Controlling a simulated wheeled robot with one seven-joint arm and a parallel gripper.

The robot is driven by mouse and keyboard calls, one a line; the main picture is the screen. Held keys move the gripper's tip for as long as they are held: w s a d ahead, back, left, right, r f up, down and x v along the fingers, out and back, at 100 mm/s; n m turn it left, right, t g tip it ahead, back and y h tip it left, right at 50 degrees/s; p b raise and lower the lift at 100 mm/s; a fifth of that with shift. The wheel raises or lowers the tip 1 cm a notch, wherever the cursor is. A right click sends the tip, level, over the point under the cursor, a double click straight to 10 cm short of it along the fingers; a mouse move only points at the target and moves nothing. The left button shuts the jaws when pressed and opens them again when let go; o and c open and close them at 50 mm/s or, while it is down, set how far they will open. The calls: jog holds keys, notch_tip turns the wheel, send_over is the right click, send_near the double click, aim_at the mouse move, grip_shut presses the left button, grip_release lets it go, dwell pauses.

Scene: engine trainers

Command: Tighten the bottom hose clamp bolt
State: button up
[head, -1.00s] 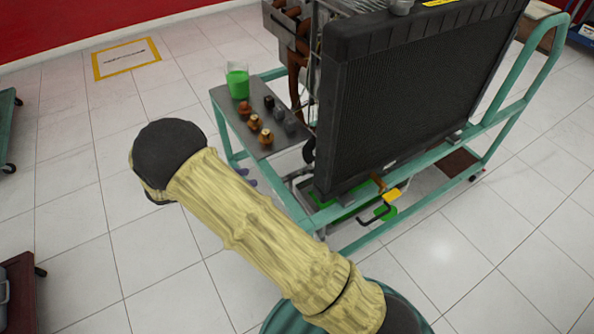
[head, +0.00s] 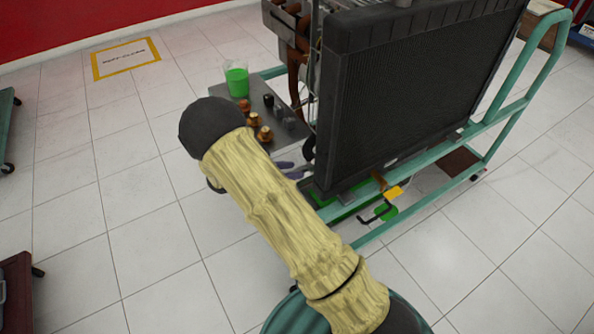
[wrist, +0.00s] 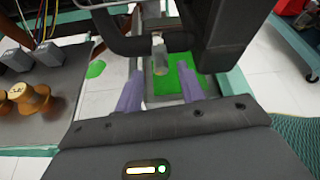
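My gripper (wrist: 160,74) is open, with its two purple fingers apart and pointing forward in the wrist view. In the head view the gripper (head: 287,169) is beside the lower left corner of the radiator (head: 415,95), partly hidden by my arm. In the wrist view a black lower hose (wrist: 125,45) runs across just beyond the fingertips. A pale metal cylindrical piece (wrist: 159,58) at the hose lies between the fingers' lines, seemingly just ahead of them. I cannot tell clearly whether it is the clamp bolt. Nothing is visibly held.
A grey shelf (head: 225,100) on the green cart carries a jug of green liquid (head: 237,82) and several brown and dark caps (head: 265,133). The shelf is close on the left in the wrist view (wrist: 50,125). A green patch (wrist: 185,80) lies below the hose.

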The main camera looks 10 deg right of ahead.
aim_at(304, 170)
jog(key=shift+x, duration=1.2)
jog(key=shift+c, duration=0.2)
grip_shut()
